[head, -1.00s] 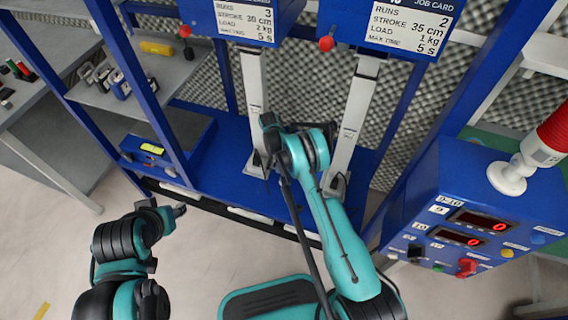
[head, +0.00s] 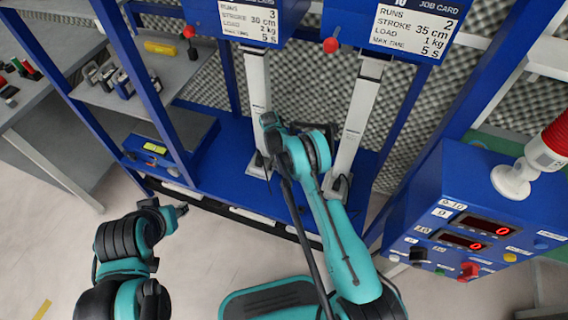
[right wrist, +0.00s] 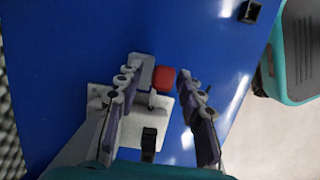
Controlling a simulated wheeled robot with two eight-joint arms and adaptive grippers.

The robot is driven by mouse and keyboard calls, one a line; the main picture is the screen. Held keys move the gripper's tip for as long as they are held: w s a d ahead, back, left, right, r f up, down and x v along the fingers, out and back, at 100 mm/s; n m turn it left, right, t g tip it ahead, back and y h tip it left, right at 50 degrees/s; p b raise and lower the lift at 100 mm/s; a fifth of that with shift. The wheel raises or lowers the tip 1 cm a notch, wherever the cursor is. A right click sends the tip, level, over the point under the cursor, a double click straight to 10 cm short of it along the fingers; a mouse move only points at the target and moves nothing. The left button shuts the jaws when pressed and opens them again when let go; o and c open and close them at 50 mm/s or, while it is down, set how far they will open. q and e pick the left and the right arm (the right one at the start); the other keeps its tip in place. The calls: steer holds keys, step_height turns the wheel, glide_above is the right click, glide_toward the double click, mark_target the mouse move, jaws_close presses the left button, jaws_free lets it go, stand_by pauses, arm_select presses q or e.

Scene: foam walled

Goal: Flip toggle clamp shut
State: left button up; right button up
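The toggle clamp shows in the right wrist view as a red tip (right wrist: 163,77) on a pale metal plate (right wrist: 160,105) fixed to a blue surface. My right gripper (right wrist: 165,88) is open, with one finger on each side of the red tip. I cannot tell whether either finger touches it. In the head view my right gripper (head: 270,128) is over the blue bench, by the foot of the left grey post, and the arm hides the clamp. My left gripper (head: 181,210) hangs off to the left over the floor, away from the bench; its opening is unclear.
Two grey posts (head: 258,95) (head: 357,115) rise from the blue bench (head: 215,165) close to my right arm. A blue control box (head: 430,200) with red displays stands at right, a red beacon (head: 545,145) above it.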

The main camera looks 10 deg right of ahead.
steer(key=v, duration=1.1)
steer(key=shift+r, duration=0.25)
